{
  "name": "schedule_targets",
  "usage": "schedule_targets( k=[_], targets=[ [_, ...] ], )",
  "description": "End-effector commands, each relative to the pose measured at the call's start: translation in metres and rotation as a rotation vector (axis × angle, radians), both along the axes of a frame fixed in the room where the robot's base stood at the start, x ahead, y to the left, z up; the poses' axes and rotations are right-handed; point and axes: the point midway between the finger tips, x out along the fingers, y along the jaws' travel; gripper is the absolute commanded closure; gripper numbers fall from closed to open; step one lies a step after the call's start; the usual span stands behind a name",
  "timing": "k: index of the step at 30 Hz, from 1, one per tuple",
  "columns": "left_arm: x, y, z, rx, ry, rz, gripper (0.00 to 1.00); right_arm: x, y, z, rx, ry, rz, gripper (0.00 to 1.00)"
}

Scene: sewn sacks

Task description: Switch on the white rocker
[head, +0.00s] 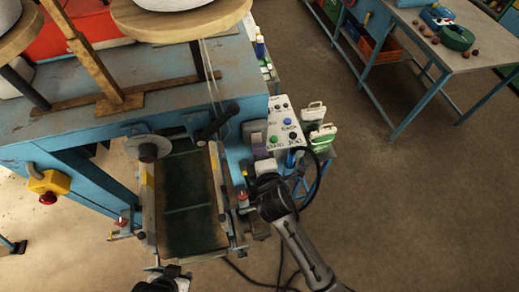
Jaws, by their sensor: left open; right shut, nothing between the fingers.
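A pale control panel (284,128) with several coloured buttons and small dark labels is fixed at the right end of the blue machine. A white rocker cannot be told apart on it at this size. My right gripper (265,169) is shut and empty, close to the panel's lower left edge; whether it touches anything cannot be told. Its wrist and arm hide part of the area below the panel. My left gripper (165,282) is open at the bottom edge, below the conveyor and well away from the panel, partly cut off by the frame.
A dark green conveyor belt (190,200) lies left of the panel. A yellow box with a red button (47,187) hangs at the left. Green-and-white containers (318,125) stand right of the panel. A workbench (470,30) is at the upper right. Floor at right is clear.

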Motion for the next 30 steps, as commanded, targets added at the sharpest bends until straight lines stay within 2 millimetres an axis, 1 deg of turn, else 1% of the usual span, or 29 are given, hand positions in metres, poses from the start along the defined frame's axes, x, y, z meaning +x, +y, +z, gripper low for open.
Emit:
schedule_targets(
  k=[7,11,12,13,20,23,26,29,30],
  targets=[
    [0.0,0.0,-0.001,0.0,0.0,0.0,0.59,0.0,0.0,-0.001,0.0,-0.002,0.0,1.0],
    [0.0,0.0,-0.016,0.0,-0.002,0.0,0.59,0.004,0.001,-0.008,0.009,-0.034,-0.002,1.0],
    [0.0,0.0,-0.017,0.0,-0.001,0.0,0.59,0.005,0.001,-0.005,0.012,-0.047,-0.001,1.0],
    [0.0,0.0,-0.014,0.0,0.001,0.0,0.59,0.005,0.001,-0.001,0.012,-0.045,-0.002,1.0],
    [0.0,0.0,-0.011,0.0,-0.001,0.0,0.59,0.003,0.001,-0.001,0.011,-0.043,-0.001,1.0],
    [0.0,0.0,-0.007,0.0,-0.001,0.0,0.59,-0.005,0.0,-0.001,0.01,-0.042,0.001,1.0],
    [0.0,0.0,0.0,0.0,-0.001,0.0,0.59,-0.02,-0.001,-0.003,0.011,-0.039,0.007,1.0],
    [0.0,0.0,0.006,0.0,-0.001,0.0,0.59,-0.039,-0.002,-0.006,0.012,-0.038,0.013,1.0],
    [0.0,0.0,-0.002,-0.001,-0.004,0.0,0.59,-0.047,-0.005,-0.013,0.011,-0.04,0.013,1.0]
  ],
)
